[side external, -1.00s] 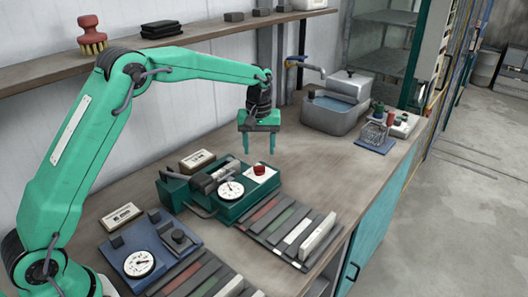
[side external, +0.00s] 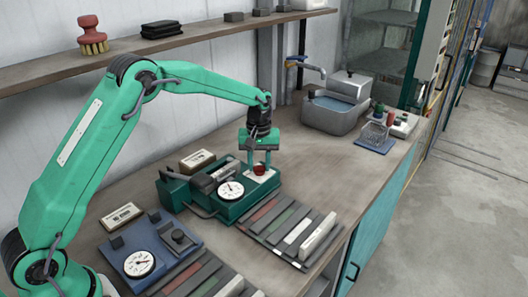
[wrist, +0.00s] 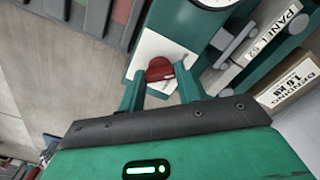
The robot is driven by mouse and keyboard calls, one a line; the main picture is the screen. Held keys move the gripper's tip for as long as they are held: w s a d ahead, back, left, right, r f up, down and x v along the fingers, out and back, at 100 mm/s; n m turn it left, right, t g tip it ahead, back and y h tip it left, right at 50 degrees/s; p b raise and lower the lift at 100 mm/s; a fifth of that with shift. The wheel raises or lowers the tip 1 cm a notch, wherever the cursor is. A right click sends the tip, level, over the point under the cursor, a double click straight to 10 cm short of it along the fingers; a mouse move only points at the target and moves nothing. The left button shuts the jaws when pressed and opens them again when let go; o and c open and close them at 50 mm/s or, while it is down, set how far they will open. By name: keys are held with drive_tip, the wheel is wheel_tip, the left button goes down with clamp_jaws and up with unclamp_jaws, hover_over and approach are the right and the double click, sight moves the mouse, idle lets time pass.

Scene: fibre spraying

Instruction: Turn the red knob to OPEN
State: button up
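The red knob (side external: 259,170) sits on a white label plate (wrist: 146,50) at the right end of a green device (side external: 228,207) with a round white dial (side external: 230,190). My gripper (side external: 259,162) points down at the knob. In the wrist view the red knob (wrist: 160,70) lies between the two green fingers of my gripper (wrist: 160,82). The fingers are spread, with a gap visible on both sides of the knob. The lettering on the label is too small or hidden to read, so the knob's setting cannot be told.
A blue device with a dial (side external: 139,264) stands at the front left. A rack of coloured strips (side external: 290,235) lies right of the green device. A grey sink (side external: 335,108) stands at the back; the bench between is clear.

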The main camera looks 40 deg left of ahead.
drive_tip(key=c, duration=0.4)
drive_tip(key=shift+m, duration=0.4)
drive_tip(key=m, duration=0.6)
drive_tip(key=shift+r, duration=0.1)
drive_tip(key=m, duration=0.4)
drive_tip(key=shift+m, duration=0.3)
drive_tip(key=m, duration=0.4)
drive_tip(key=shift+m, duration=0.4)
drive_tip(key=o, duration=1)
drive_tip(key=shift+c, duration=0.2)
